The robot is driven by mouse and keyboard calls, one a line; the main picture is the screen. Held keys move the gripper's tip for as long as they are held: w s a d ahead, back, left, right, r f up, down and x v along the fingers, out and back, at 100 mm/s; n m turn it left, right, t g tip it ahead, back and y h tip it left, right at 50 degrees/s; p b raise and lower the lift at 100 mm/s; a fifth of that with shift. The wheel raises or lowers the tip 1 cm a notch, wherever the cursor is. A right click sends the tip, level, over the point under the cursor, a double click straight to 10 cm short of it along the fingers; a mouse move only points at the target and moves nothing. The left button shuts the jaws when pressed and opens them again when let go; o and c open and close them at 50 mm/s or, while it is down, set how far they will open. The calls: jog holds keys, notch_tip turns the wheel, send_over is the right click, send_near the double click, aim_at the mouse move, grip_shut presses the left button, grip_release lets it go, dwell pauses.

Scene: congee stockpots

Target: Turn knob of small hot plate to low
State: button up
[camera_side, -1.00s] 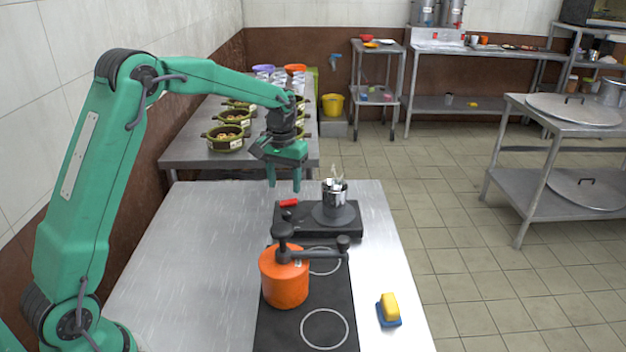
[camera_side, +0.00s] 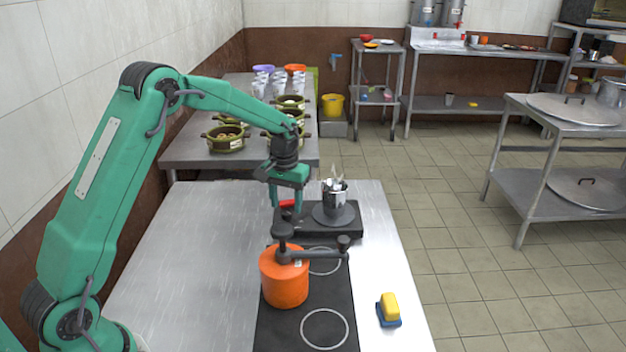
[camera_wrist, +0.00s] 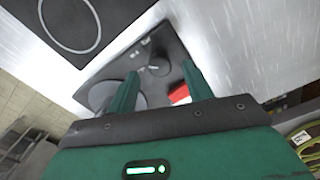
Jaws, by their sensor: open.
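The small hot plate (camera_side: 350,229) is a low black unit on the steel table, with a round dark burner. A steel pot of utensils (camera_side: 334,197) stands on the burner. In the wrist view the hot plate (camera_wrist: 130,62) carries a round dark knob (camera_wrist: 159,67), seen ahead of and between my fingers. A red piece (camera_side: 288,203) lies at the hot plate's left side; it also shows beside a finger in the wrist view (camera_wrist: 179,93). My gripper (camera_side: 287,208) is open, fingers down, over the hot plate's left part. Contact with the knob cannot be told; its setting is unclear.
An orange pot (camera_side: 285,280) with a dark crank handle (camera_side: 318,254) stands on the black ringed cooktop (camera_side: 300,338) in front. A yellow and blue sponge (camera_side: 389,309) lies at right. The table's left side (camera_side: 190,270) is clear. Green-handled pots stand behind.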

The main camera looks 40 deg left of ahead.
jog(key=shift+f, duration=1.2)
jog(key=c, duration=1)
jog(key=shift+m, duration=0.4)
jog(key=m, duration=0.4)
jog(key=shift+r+m, duration=0.1)
jog(key=shift+m, duration=2.1)
